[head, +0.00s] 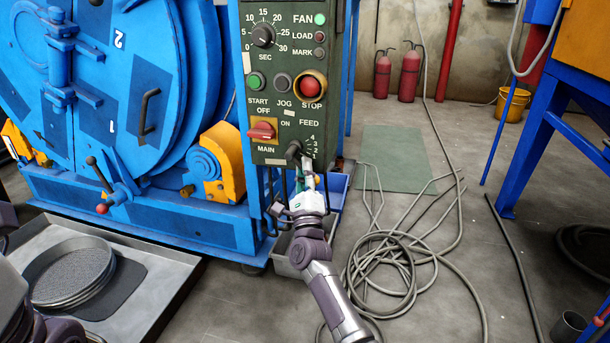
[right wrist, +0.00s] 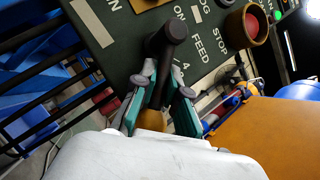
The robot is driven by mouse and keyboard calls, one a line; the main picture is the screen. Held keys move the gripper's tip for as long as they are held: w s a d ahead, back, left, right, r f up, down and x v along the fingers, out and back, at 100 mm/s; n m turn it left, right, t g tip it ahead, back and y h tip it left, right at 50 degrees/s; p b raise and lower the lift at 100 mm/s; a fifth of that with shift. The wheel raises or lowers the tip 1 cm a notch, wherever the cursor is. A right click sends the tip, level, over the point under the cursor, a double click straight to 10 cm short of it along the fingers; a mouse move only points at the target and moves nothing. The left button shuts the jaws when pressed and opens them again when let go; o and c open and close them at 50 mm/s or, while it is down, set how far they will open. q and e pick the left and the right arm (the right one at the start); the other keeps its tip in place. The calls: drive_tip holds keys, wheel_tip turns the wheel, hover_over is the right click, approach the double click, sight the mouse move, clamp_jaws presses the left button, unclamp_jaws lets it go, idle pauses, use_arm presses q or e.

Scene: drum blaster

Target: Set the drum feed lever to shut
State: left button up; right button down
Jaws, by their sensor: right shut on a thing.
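The feed lever (head: 294,149) is a black handle with a round knob, low on the dark green control panel (head: 271,103), beside a FEED scale marked 4 down to 1. My right gripper (head: 305,176) is at the panel's lower edge, shut on the lever. In the right wrist view the lever's black knob (right wrist: 173,32) sticks out beyond the teal fingers of my right gripper (right wrist: 160,94), which sit on either side of its shaft. Any mark below 1 is hidden in the head view. My left gripper does not show; only parts of my left arm are at the left edge.
A red MAIN switch (head: 262,130), the STOP button (head: 310,88) and a timer dial (head: 263,35) sit above the lever. The blue drum machine (head: 120,110) stands at left. A coiled hose (head: 385,270) lies on the floor at right. A tray (head: 150,315) is at lower left.

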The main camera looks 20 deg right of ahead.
drive_tip(key=shift+f, duration=0.15)
drive_tip(key=c, duration=1.2)
unclamp_jaws()
drive_tip(key=v, duration=1.2)
